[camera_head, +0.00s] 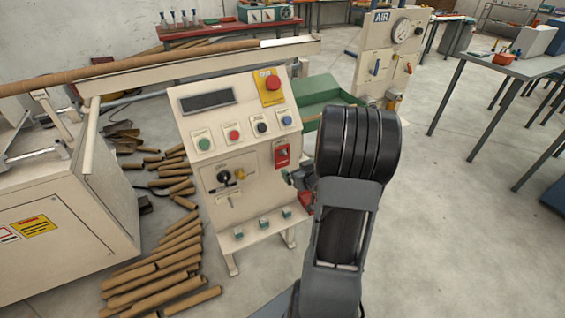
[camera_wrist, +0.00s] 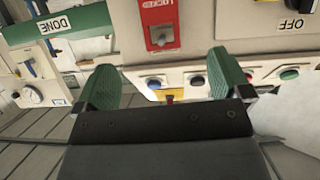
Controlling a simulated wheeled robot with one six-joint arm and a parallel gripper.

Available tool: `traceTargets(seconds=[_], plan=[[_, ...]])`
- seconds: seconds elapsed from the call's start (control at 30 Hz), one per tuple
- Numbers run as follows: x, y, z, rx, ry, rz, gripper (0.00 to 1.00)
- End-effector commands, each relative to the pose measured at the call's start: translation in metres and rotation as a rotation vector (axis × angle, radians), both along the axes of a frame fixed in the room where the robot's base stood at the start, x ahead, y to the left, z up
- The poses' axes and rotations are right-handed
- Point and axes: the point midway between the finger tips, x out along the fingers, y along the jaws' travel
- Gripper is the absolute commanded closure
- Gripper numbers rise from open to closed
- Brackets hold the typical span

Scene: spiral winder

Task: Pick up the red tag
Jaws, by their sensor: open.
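A red tag-like plate (camera_head: 281,154) with a small grey fitting is on the right side of the sloped control panel (camera_head: 222,130). In the wrist view the red plate (camera_wrist: 159,14) reads "LOCKED" upside down, with a grey square part in it. I cannot tell whether it is loose or fixed. My gripper (camera_wrist: 166,72) is open, its two green fingers apart and empty, with the plate beyond the gap. In the head view my gripper (camera_head: 291,177) is mostly hidden by my dark arm, just right of the panel. A small red patch (camera_head: 306,201) shows below it, partly hidden.
The panel holds coloured buttons and a red emergency button (camera_head: 272,83). A green tray (camera_head: 318,98) stands behind it. An air station (camera_head: 385,55) is at the back. Brown tubes (camera_head: 165,275) lie on the floor at left. Open floor (camera_head: 450,230) is at right.

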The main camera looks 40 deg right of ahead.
Motion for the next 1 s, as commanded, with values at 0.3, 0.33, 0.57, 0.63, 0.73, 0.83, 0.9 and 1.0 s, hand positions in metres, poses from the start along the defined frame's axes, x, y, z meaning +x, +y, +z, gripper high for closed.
traceTargets(seconds=[0.3, 0.33, 0.57, 0.63, 0.73, 0.83, 0.9, 1.0], plan=[[0.032, -0.01, -0.023, 0.031, -0.055, 0.022, 0.04], [0.037, -0.011, -0.025, 0.03, -0.052, 0.023, 0.04], [0.067, -0.015, -0.035, 0.03, -0.053, 0.019, 0.04], [0.071, -0.016, -0.037, 0.029, -0.053, 0.02, 0.04], [0.075, -0.016, -0.038, 0.03, -0.053, 0.019, 0.04], [0.081, -0.017, -0.04, 0.029, -0.053, 0.02, 0.04], [0.09, -0.018, -0.043, 0.03, -0.053, 0.019, 0.04], [0.103, -0.021, -0.048, 0.029, -0.052, 0.02, 0.04]])
